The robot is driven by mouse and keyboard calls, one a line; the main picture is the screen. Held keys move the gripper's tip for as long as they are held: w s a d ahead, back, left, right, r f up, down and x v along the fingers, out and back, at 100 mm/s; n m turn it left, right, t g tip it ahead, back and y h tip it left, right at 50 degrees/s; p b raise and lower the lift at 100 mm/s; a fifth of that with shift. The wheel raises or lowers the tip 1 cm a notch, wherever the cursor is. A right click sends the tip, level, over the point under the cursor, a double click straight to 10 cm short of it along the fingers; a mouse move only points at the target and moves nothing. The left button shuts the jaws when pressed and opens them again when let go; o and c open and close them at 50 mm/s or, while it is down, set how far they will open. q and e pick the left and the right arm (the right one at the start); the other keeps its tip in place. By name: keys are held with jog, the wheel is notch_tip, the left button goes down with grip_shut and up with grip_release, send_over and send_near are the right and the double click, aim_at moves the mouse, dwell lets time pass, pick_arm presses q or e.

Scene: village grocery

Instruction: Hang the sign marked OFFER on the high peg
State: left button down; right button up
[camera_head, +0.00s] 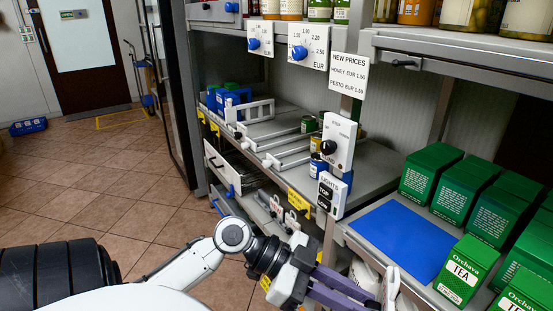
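I cannot make out a sign that reads OFFER, nor a peg I can be sure of. Small yellow tags hang along the shelf edges, one at the middle shelf's front (298,202), with lettering too small to read. My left gripper (372,292), with purple fingers, is low at the bottom centre, in front of the shelf with the blue mat. A narrow white piece (390,286) stands at its fingertips. I cannot tell whether it is held or whether the fingers are shut. My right gripper is not in view.
A blue mat (405,240) lies bare beside several green tea boxes (461,270). A NEW PRICES notice (348,75) hangs on the post, above a white knob panel (338,142) and a LIGHTS switch panel (331,194). Jars line the top shelf. The tiled floor at left is mostly clear.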

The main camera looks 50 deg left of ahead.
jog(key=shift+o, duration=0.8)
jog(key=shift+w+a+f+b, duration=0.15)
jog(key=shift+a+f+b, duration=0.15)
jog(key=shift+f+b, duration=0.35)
pick_arm(q)
jog(key=w+a+r+n+t+y+b, duration=0.1)
jog(key=w+a+r, duration=0.2)
jog(key=r, duration=0.4)
jog(key=w+a+r+n+t+y+b, duration=0.1)
jog(key=w+a+r+t, duration=0.1)
jog(key=a+r, duration=0.35)
jog(key=s+a+r+n+t+y+b, duration=0.1)
jog(key=s+a+r+n+y, duration=0.15)
jog(key=r, duration=0.65)
jog(key=s+a+r+n+t+y, duration=0.1)
jog(key=r+n+y, duration=0.15)
jog(key=r, duration=0.55)
jog(key=w+f+p, duration=0.1)
jog(key=w+p, duration=0.6)
jog(key=w, duration=0.4)
jog(key=shift+d+f, duration=0.25)
jog(key=shift+d, duration=0.05)
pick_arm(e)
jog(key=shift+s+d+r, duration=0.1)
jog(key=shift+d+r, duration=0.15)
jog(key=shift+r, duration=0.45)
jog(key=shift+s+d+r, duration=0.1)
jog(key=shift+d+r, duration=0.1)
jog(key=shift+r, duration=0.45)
